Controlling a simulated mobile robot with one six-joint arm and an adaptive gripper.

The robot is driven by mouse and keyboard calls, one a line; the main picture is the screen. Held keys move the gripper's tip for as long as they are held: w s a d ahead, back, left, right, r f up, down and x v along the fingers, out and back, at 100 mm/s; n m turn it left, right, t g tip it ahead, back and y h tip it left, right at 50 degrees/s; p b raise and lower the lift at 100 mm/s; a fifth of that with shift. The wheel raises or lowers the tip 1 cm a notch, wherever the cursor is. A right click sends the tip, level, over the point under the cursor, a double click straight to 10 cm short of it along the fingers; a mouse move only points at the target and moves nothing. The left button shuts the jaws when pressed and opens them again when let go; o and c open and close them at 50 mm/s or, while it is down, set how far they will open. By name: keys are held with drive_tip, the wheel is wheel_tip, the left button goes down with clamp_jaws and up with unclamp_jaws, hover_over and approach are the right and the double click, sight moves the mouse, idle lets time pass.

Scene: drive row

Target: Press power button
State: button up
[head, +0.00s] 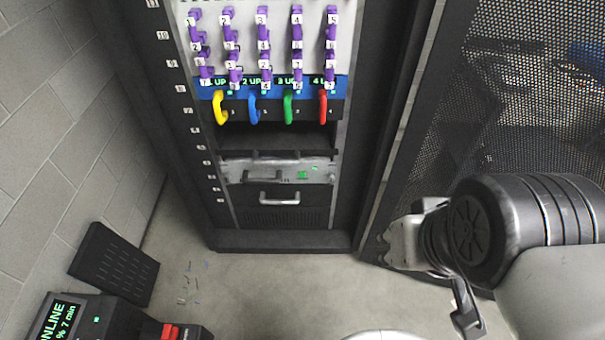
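A small green lit square (302,174), which may be the power button, is on the right part of a silver unit's front (318,172) low in the rack. I cannot read any label on it. My gripper (425,275) is at the lower right, in front of the mesh door and well apart from the silver unit. It is seen from the side and partly covered by my own wrist. Its finger gap does not show clearly, and I see nothing held in it.
Yellow (220,107), blue (253,109), green (288,107) and red (323,107) handles stick out above the silver unit. The perforated door (500,110) stands open at right. A box with an ONLINE display (58,318) is at lower left. Floor before the rack is mostly clear.

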clamp_jaws()
idle(1.3)
